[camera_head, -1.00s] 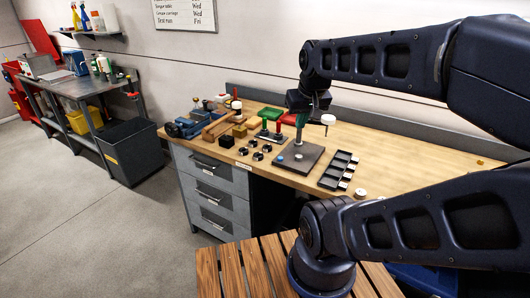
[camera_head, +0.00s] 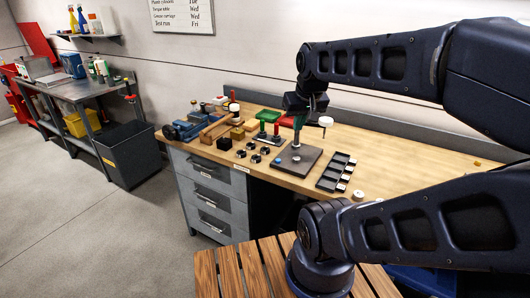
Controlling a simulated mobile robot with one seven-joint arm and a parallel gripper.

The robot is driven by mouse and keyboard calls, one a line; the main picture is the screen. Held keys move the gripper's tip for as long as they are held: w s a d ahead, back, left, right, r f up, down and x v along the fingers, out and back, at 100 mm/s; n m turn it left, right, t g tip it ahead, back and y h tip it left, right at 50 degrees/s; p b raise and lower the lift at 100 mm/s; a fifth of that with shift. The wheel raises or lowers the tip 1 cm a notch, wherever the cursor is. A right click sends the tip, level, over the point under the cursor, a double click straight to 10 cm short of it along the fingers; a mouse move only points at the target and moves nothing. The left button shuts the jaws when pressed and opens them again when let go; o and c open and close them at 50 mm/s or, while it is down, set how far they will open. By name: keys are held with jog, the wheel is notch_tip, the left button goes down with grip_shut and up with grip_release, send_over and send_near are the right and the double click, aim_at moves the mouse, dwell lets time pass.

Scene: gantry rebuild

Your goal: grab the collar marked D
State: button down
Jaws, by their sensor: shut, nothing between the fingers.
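Several small black collars sit in a loose group on the wooden workbench (camera_head: 405,168), in front of the green and red trays. One is at the back (camera_head: 251,146), one at the left (camera_head: 240,154), one at the right (camera_head: 265,150) and one at the front (camera_head: 255,159). Their letters are too small to read, so I cannot tell which is marked D. My gripper (camera_head: 298,116) hangs above the dark square plate (camera_head: 300,163), to the right of and higher than the collars. It is shut and empty; its fingertips are hard to make out against the post behind.
A grey post (camera_head: 296,146) rises from the plate, close under my gripper. A black compartment tray (camera_head: 327,180) lies right of the plate. A blue vise (camera_head: 180,131), wooden blocks and a green tray (camera_head: 268,116) stand behind and left. The bench's right part is mostly clear.

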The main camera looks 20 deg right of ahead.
jog(key=c, duration=0.7)
grip_release()
jog(key=shift+c, duration=0.2)
jog(key=shift+w, duration=0.1)
jog(key=w+a+f+n+g+h, duration=0.1)
jog(key=w+f+n, duration=0.3)
jog(key=w, duration=0.5)
jog(key=w+a+f+n+g+h, duration=0.1)
jog(key=w+f+n, duration=0.3)
jog(key=w, duration=0.5)
jog(key=w+f+n+g+h, duration=0.2)
jog(key=w+n, duration=0.4)
jog(key=w, duration=0.3)
jog(key=w+a+f+n, duration=0.3)
jog(key=w+f+n, duration=0.2)
jog(key=w+f, duration=0.35)
jog(key=shift+s+x, duration=0.2)
jog(key=shift+x, duration=1.65)
jog(key=shift+s+x, duration=0.15)
jog(key=shift+x, duration=1.7)
jog(key=shift+s+x, duration=0.2)
jog(key=shift+x, duration=1.7)
